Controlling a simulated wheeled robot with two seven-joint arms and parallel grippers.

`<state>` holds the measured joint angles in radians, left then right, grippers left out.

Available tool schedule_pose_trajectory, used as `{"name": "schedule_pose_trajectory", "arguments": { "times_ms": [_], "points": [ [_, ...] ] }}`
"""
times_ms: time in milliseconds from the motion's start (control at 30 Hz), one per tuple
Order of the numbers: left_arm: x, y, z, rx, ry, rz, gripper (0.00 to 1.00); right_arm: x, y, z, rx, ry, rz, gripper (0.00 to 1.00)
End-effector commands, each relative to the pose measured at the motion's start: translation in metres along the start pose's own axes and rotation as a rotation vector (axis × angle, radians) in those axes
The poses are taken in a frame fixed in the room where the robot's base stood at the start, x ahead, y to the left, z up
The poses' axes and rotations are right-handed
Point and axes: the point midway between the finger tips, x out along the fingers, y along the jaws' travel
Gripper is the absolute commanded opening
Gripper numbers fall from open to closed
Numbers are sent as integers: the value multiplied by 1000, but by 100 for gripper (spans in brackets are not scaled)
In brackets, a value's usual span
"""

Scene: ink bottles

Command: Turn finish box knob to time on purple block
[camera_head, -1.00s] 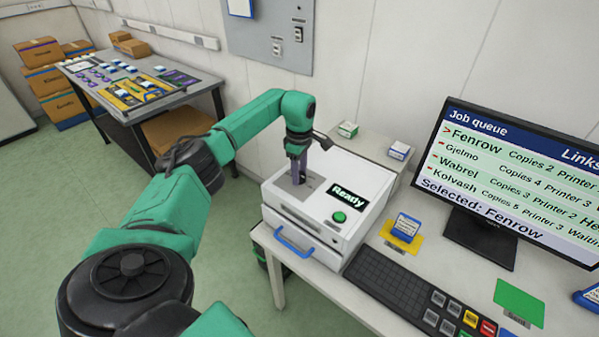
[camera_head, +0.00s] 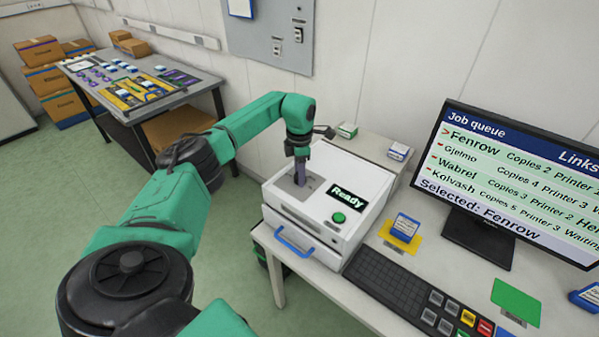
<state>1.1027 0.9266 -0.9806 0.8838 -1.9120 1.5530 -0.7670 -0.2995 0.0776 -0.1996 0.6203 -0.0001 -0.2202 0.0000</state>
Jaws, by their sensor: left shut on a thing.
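A white box (camera_head: 313,233) with a "Ready" display (camera_head: 347,196), a green button (camera_head: 339,217) and a blue handle stands on the desk; I take it as the finish box. My left gripper (camera_head: 299,181) points down at the grey panel on its top, at the left. The knob's setting cannot be read. Several purple blocks (camera_head: 98,85) lie on the far table at the left; their marks are too small to read. My right gripper is not in view.
A monitor (camera_head: 516,190) with a job queue stands at the right.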

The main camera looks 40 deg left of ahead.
Motion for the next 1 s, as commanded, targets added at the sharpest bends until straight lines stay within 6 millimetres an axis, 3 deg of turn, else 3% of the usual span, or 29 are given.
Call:
{"name": "schedule_pose_trajectory", "arguments": {
  "times_ms": [1000],
  "points": [
    [-4,2,1,-964,-8,2,0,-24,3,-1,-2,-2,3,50]
  ]
}}
